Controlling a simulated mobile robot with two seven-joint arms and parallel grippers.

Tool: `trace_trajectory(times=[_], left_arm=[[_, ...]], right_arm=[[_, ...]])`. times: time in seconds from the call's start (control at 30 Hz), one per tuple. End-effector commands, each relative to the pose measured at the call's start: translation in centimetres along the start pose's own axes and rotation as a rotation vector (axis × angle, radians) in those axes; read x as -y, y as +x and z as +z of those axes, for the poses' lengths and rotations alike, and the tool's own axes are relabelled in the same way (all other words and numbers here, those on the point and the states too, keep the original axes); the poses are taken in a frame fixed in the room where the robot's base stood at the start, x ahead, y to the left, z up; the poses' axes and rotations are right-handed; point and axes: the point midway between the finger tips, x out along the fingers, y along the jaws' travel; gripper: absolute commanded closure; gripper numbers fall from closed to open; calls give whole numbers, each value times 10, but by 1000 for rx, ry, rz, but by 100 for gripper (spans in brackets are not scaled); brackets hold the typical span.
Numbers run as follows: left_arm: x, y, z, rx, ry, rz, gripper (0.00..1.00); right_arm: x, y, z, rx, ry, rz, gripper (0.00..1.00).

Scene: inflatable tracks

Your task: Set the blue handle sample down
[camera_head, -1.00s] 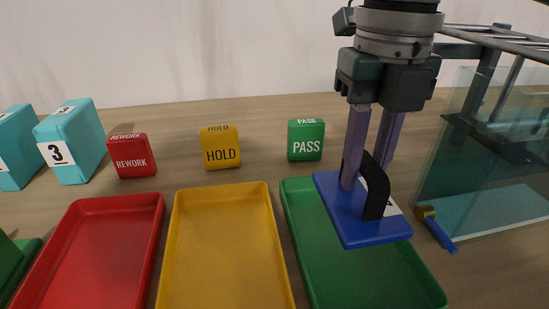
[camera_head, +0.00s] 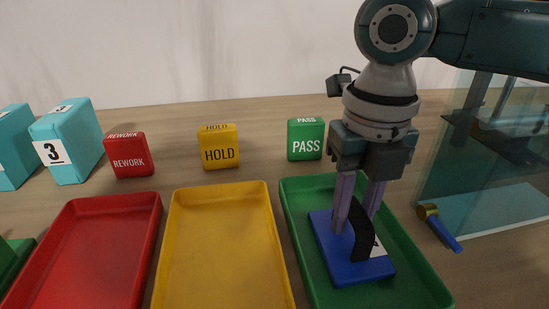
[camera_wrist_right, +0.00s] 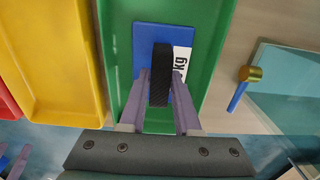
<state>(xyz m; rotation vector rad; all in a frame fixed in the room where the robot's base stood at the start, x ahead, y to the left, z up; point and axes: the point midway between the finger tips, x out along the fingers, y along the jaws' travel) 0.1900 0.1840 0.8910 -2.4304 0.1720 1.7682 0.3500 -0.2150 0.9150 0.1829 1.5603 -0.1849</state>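The blue handle sample (camera_head: 362,270) is a flat blue plate with a black strap handle (camera_head: 360,232) and a white label. It lies within the green tray (camera_head: 425,277), apparently flat on its floor. In the right wrist view the blue plate (camera_wrist_right: 143,42) is inside the green walls. My right gripper (camera_head: 357,222) points down with its purple fingers on both sides of the black handle and looks closed on it; any thin gap is hard to see. Purple finger-like parts, probably my left gripper (camera_wrist_right: 14,162), show at the lower left of the wrist view, partly cut off.
A yellow tray (camera_head: 220,250) and a red tray (camera_head: 95,245) stand left of the green one. PASS (camera_head: 305,140), HOLD (camera_head: 219,147) and REWORK (camera_head: 129,156) blocks stand behind. A brass-and-blue tool (camera_head: 438,227) and a glass-sided frame (camera_head: 470,150) are close on the right.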

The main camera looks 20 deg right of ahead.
Motion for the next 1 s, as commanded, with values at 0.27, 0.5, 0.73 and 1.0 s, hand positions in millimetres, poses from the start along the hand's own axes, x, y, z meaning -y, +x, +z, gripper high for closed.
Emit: trace_trajectory(times=[0.27, 0.5, 0.73, 1.0], left_arm=[[0, 0, 0, 0, -2, 1, 23], [-2, -1, -1, -1, -8, 7, 23], [-2, -9, -3, -1, -10, 8, 23], [-2, -17, -6, -1, -9, 7, 23]], right_arm=[[0, 0, 0, 0, 0, 0, 43], [0, -4, 0, 0, -1, 0, 43], [0, -44, 1, 4, -1, 2, 43], [0, -102, 1, 2, -1, 2, 43]])
